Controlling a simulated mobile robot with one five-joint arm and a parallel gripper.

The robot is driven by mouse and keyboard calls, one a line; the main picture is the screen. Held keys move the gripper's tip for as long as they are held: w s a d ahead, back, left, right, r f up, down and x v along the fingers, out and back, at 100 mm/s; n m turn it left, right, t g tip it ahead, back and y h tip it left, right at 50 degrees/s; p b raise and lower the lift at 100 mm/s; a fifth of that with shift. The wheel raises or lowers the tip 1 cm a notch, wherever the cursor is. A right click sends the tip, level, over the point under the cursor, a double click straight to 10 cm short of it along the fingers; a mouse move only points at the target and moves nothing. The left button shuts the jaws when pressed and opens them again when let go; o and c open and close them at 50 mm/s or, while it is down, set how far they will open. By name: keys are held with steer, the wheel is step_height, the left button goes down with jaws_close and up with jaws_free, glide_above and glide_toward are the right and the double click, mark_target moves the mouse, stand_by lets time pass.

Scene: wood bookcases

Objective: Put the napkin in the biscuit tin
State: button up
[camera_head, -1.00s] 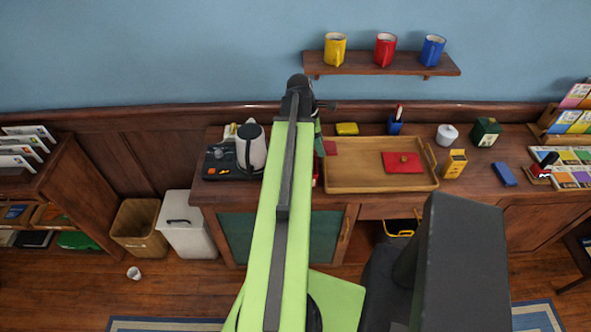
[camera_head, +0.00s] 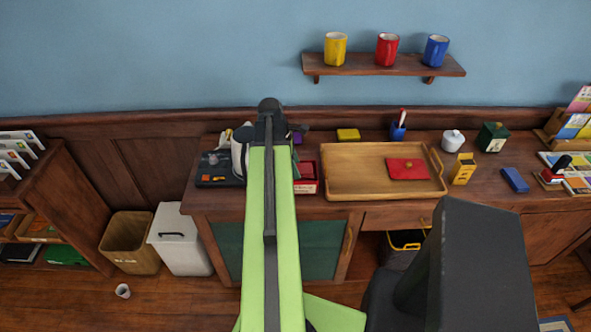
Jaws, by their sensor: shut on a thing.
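My gripper (camera_head: 297,129) is at the far end of my green arm, above the back of the sideboard. It is shut, and its fingers are small and partly hidden by the arm. A small purple patch (camera_head: 297,138) shows just under it, which looks like the napkin; most of it is hidden. The red biscuit tin (camera_head: 306,187) stands open on the sideboard, right of my arm and nearer than the gripper; its left part is hidden.
A kettle (camera_head: 238,160) and black base stand left of my arm. A yellow box (camera_head: 462,168), white pot (camera_head: 453,141), green box (camera_head: 492,137) and blue block (camera_head: 515,180) stand right of the tray. A shelf (camera_head: 385,66) with mugs hangs above.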

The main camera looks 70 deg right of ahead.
steer(key=shift+f+b, duration=0.5)
steer(key=shift+b, duration=0.05)
steer(key=shift+f, duration=0.1)
steer(key=o, duration=1.1)
steer(key=shift+c, duration=0.2)
steer(key=shift+r, duration=0.2)
steer(key=p+v, duration=1.2)
steer(key=v, duration=0.1)
steer(key=shift+p, duration=0.3)
